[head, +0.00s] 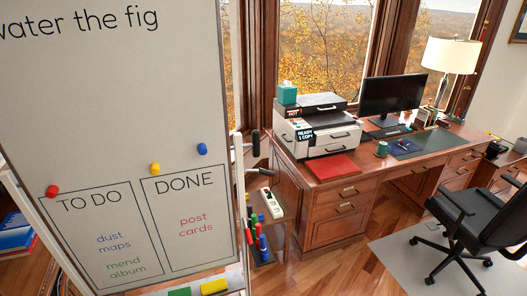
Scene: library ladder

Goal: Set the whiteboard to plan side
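The whiteboard (110,110) fills the left of the head view, close to me and cut off at the top and left. The face toward me reads "water the fig" at the top, with a "TO DO" box (103,240) and a "DONE" box (188,225) below. Red (52,191), yellow (155,169) and blue (202,149) magnets sit on it. At the frame's right side are black handle-like parts (255,143). The board's other face is hidden. Neither of my grippers is in view.
A small stand with markers (263,243) is just right of the board. A wooden desk (330,203) with printer, monitor and lamp stands by the windows. An office chair (475,225) is at the right. Wooden floor between them is clear.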

